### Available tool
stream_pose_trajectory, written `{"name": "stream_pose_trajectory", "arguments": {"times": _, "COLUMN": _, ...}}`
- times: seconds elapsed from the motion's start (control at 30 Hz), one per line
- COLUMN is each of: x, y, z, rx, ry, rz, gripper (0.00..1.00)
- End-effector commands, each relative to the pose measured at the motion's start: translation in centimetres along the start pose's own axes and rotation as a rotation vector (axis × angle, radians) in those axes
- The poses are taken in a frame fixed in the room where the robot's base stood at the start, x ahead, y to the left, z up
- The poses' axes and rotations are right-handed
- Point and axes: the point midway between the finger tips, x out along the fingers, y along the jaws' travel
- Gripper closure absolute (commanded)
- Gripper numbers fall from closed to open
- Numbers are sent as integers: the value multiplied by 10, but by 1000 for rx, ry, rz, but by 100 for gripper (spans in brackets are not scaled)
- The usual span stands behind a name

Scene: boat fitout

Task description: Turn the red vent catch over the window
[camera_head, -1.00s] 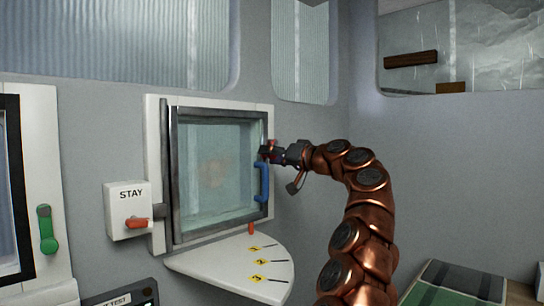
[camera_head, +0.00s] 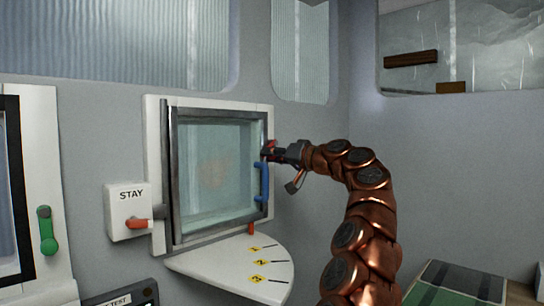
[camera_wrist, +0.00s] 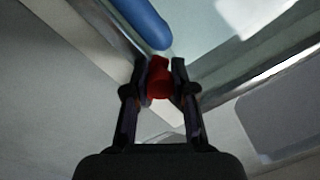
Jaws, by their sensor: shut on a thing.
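The window (camera_head: 213,170) has a dark metal frame and sits in a white surround on the grey wall. Its blue handle (camera_head: 262,181) is on the right side of the frame. The red vent catch (camera_wrist: 158,80) is at the frame's upper right, above the blue handle. My gripper (camera_head: 272,152) reaches it from the right. In the wrist view, the two dark fingers (camera_wrist: 160,88) are shut on the red catch, which shows between their tips. The blue handle also shows in the wrist view (camera_wrist: 146,22), just beyond the catch. The fingers hide part of the catch.
A STAY box (camera_head: 128,211) with an orange lever stands left of the window. A white quadrant shelf (camera_head: 236,272) marked 1, 2, 3 juts out below. A green handle (camera_head: 47,230) is at far left. The wall to the right is clear.

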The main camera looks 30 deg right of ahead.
Motion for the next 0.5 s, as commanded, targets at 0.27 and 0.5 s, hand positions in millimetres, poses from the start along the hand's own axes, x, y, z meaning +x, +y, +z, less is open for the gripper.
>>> {"name": "stream_pose_trajectory", "arguments": {"times": 0.27, "x": 0, "y": -9, "z": -5, "rx": 118, "ry": 6, "rz": -10, "gripper": 100}}
{"name": "stream_pose_trajectory", "arguments": {"times": 0.5, "x": 1, "y": -16, "z": -9, "rx": 257, "ry": 14, "rz": -15, "gripper": 100}}
